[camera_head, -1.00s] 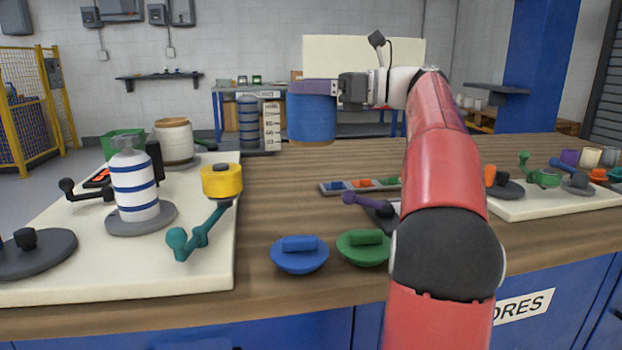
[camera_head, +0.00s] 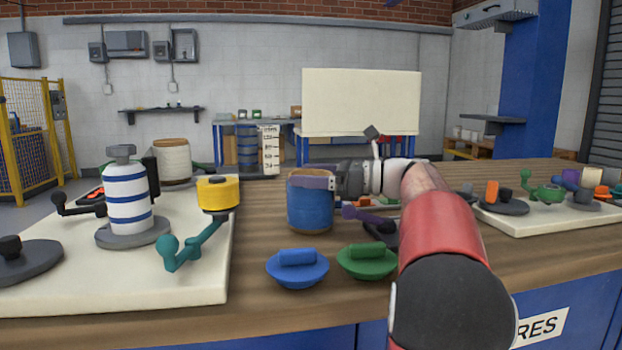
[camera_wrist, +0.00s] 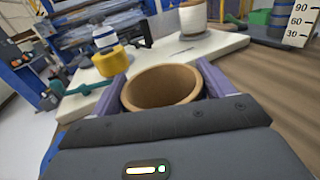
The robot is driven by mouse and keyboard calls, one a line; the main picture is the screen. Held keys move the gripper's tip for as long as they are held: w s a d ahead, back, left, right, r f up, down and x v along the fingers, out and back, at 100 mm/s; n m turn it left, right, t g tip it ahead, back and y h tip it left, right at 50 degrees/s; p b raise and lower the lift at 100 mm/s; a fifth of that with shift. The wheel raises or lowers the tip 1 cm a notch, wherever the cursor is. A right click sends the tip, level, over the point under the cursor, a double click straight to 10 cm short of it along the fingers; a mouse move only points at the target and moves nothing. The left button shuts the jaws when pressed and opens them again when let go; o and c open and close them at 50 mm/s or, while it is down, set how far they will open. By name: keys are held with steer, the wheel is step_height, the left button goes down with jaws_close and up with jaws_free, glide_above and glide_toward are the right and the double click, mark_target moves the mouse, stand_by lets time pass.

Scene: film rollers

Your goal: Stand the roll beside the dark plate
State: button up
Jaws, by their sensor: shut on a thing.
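The roll (camera_head: 311,207) is blue with a brown open core, and it stands upright between the purple fingers of my gripper (camera_head: 314,181). The wrist view looks into its core (camera_wrist: 160,86), with a finger on each side. Its lower end is at or just above the wooden bench; I cannot tell if it touches. A dark plate (camera_head: 385,233) with a purple handle lies right of the roll, partly hidden by my arm. Other dark plates are a knobbed disc (camera_head: 32,268) at far left and one (camera_head: 503,207) under an orange block at right.
A blue knobbed disc (camera_head: 298,273) and a green one (camera_head: 366,263) lie in front of the roll. Bare bench lies between that board and the roll.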

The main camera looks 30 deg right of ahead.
steer(key=o, duration=1.4)
steer(key=shift+f, duration=0.1)
steer(key=shift+d, duration=0.1)
steer(key=p+v, duration=0.1)
steer(key=v, duration=1.1)
steer(key=shift+p, duration=0.3)
